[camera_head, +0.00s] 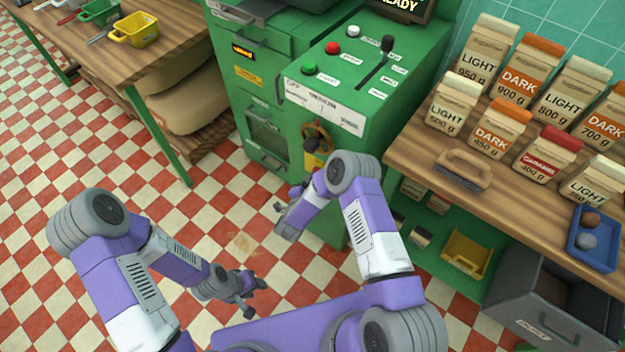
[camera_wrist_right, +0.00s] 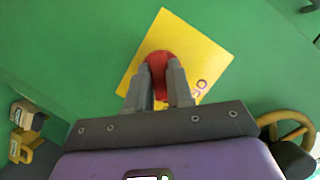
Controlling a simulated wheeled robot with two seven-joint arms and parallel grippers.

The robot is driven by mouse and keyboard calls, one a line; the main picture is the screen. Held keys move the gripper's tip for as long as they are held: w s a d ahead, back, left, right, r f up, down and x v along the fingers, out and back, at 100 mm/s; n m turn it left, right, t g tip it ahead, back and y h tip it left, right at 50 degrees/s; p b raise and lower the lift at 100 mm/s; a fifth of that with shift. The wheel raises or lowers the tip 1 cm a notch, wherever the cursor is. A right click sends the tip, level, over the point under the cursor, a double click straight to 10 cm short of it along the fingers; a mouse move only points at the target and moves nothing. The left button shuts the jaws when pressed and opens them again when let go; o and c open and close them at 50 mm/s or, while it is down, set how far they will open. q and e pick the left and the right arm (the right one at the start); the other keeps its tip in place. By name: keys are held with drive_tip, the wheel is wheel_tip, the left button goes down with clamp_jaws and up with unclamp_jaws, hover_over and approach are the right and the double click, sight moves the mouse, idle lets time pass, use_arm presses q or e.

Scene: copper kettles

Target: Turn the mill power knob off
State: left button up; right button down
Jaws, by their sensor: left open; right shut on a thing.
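The red power knob (camera_wrist_right: 157,62) sits on a tilted yellow plate (camera_wrist_right: 203,50) on the green mill's panel in the right wrist view. My right gripper (camera_wrist_right: 160,78) is shut on this knob, one grey finger on each side of it. The fingers cover part of the knob and plate, and its exact turn angle cannot be told. In the head view the green mill (camera_head: 325,85) stands at the centre, and my right arm hides the knob. My left gripper (camera_head: 255,297) is open and empty above the checkered floor.
A yellow handwheel (camera_wrist_right: 290,125) with a dark grip is close beside my right gripper. A wooden counter (camera_head: 420,160) with several labelled bags is at the right, above a grey bin (camera_head: 540,300). A wooden table (camera_head: 95,60) is at the upper left. The floor at left is clear.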

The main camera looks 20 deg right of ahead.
drive_tip(key=shift+w+a+n+g+h+p, duration=0.1)
drive_tip(key=shift+n+g+h+p, duration=0.45)
drive_tip(key=shift+n+g, duration=0.8)
drive_tip(key=shift+a+n+g+h+p, duration=0.1)
drive_tip(key=shift+n+g+h+p, duration=0.45)
drive_tip(key=shift+n, duration=1.5)
drive_tip(key=c, duration=1)
unclamp_jaws()
drive_tip(key=shift+r, duration=0.1)
